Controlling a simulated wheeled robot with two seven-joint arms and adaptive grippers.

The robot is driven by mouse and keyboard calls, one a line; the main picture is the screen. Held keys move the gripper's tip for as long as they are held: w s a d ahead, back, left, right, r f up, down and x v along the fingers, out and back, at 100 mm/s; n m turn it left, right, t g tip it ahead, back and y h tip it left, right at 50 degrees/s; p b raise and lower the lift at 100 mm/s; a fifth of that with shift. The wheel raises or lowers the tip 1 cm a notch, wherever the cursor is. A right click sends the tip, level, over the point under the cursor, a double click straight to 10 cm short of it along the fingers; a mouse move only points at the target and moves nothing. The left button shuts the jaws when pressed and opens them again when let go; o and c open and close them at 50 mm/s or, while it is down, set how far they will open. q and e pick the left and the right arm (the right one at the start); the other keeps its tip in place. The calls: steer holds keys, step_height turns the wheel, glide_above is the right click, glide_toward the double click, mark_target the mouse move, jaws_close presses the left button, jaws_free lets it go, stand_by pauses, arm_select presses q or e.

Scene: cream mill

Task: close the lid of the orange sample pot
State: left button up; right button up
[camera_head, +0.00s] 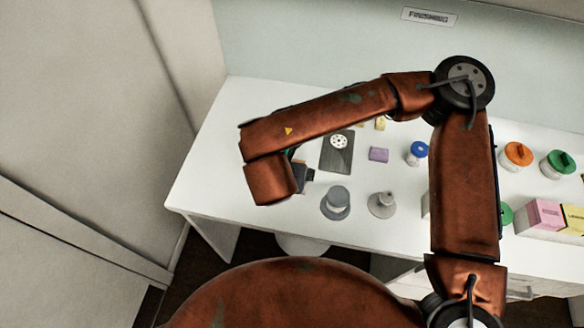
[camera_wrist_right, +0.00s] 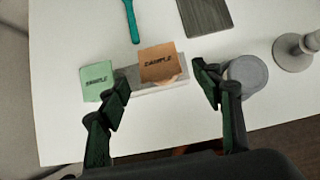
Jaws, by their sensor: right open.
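The orange sample pot (camera_wrist_right: 160,62) is in the right wrist view, a small square orange piece marked "SAMPLE" over a pale grey strip (camera_wrist_right: 150,91). A lighter crumpled-looking edge shows along its near side; I cannot tell how far its lid is open. A green square (camera_wrist_right: 97,80) marked "SAMPLE" sits to its left. My right gripper (camera_wrist_right: 161,84) is open, with one dark finger at each side of the orange pot's near edge and nothing between them gripped. In the head view my right arm hides the pot. My left gripper is out of view.
Right of the pot stand a grey cylinder (camera_wrist_right: 246,75) and a grey stand (camera_wrist_right: 294,52). Beyond are a teal handle (camera_wrist_right: 131,20) and a dark board (camera_wrist_right: 205,16). The white table (camera_head: 225,150) also holds a purple block (camera_head: 378,155) and a blue-lidded jar (camera_head: 418,151).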

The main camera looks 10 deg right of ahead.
steer(key=v, duration=0.8)
steer(key=shift+s+r, duration=0.25)
steer(key=shift+r, duration=0.05)
steer(key=shift+a, duration=0.1)
